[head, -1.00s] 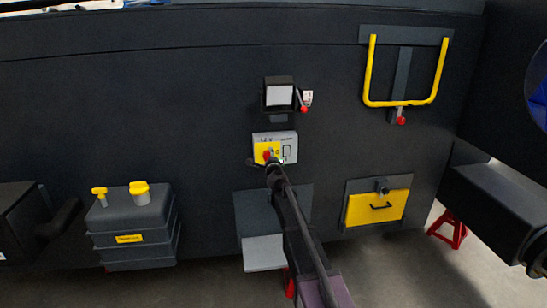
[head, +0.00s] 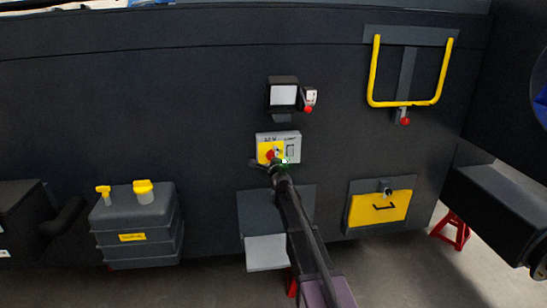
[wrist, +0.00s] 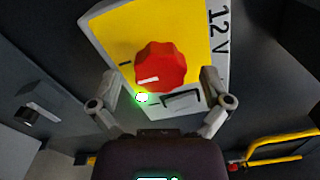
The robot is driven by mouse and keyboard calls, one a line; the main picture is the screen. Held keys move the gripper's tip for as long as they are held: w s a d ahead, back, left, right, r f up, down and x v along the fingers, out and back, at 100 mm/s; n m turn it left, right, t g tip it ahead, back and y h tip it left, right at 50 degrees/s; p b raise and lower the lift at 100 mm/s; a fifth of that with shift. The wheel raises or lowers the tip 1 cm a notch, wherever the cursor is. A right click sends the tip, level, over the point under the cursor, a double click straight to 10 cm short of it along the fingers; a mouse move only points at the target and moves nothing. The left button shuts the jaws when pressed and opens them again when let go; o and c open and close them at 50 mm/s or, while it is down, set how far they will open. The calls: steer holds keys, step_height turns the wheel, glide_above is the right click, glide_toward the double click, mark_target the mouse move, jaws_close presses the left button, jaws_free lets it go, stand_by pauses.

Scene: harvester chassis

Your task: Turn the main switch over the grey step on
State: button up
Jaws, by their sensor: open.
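The main switch is a red knob (wrist: 160,66) on a yellow plate on a grey box marked 12V (head: 292,142). It sits on the dark chassis wall above the grey step (head: 265,253). The knob also shows small in the head view (head: 269,155). A green light (wrist: 141,97) glows at the plate's lower edge in the wrist view. The knob has a white mark on its lower left. My gripper (wrist: 158,76) is open, with one finger on each side of the knob. I cannot tell whether the fingers touch it.
A lamp-like box (head: 283,95) with a red-tipped lever is above the switch. A yellow handle frame (head: 372,75) is upper right, and a yellow drawer (head: 379,209) lower right. A dark tank (head: 135,225) with yellow caps stands left. The wall left of the switch is clear.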

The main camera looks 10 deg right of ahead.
steer(key=s, duration=1.1)
steer(key=shift+s, duration=0.1)
steer(key=s+a+f+n+g+y+p, duration=0.2)
steer(key=s+a+f+n+g+y, duration=0.15)
steer(key=s+n, duration=0.35)
steer(key=s+a+f+n+g+y+p, duration=0.1)
steer(key=s+a+f+n+g+y, duration=0.1)
steer(key=s+a+n+g+y, duration=0.5)
steer(key=s+d+f+n+g+h, duration=0.2)
steer(key=s+d+h, duration=0.1)
steer(key=s, duration=0.3)
steer(key=s+d+f+n+g+h+p, duration=0.1)
steer(key=s+d+f+n+g+h, duration=0.1)
steer(key=s, duration=0.5)
steer(key=s+d+f+n+g+h+p, duration=0.1)
steer(key=s+d+f+n+g+h, duration=0.2)
steer(key=s+d+h, duration=0.2)
steer(key=shift+s+d+f, duration=0.3)
steer(key=shift+s+d, duration=0.35)
steer(key=shift+d, duration=0.3)
